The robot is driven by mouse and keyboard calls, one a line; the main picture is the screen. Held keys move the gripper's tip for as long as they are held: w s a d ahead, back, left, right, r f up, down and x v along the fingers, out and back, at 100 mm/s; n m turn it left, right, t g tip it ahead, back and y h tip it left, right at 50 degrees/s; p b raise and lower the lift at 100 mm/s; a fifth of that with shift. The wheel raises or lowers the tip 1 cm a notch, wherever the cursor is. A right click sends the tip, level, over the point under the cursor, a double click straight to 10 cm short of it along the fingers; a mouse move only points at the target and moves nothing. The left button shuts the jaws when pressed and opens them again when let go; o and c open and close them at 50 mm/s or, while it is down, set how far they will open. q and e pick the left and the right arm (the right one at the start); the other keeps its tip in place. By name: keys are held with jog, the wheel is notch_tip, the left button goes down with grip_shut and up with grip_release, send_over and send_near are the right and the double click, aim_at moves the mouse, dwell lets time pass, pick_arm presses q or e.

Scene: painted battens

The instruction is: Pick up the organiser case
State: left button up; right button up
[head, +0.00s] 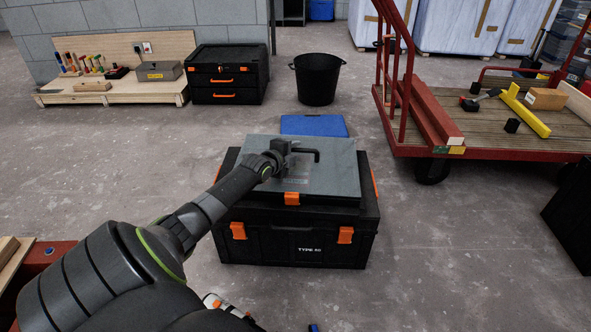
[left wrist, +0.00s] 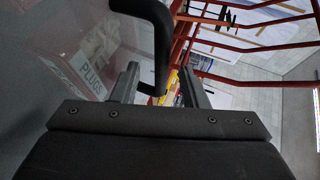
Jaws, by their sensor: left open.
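The organiser case (head: 335,175) lies flat on top of a black toolbox (head: 290,245) in the head view. It has a grey see-through lid, an orange latch at the front and a black handle (head: 309,152). My left gripper (head: 289,152) is over the lid at the handle, with its arm reaching in from the lower left. In the left wrist view the open fingers (left wrist: 158,88) stand apart, and the dark handle (left wrist: 158,45) shows between them. Whether they touch it I cannot tell. A box marked PLUGS shows through the lid. My right gripper is not in view.
A blue case (head: 313,125) is behind the toolbox. A red-railed trolley (head: 480,145) with timber stands to the right. A black bucket (head: 317,82) and an orange-handled black chest (head: 229,75) are at the back. Concrete floor around the toolbox is mostly clear.

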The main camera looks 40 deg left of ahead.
pick_arm(q)
jog(key=shift+b+x, duration=0.7)
jog(key=shift+x, duration=0.7)
grip_shut()
jog(key=shift+r, duration=0.15)
dwell(0.4)
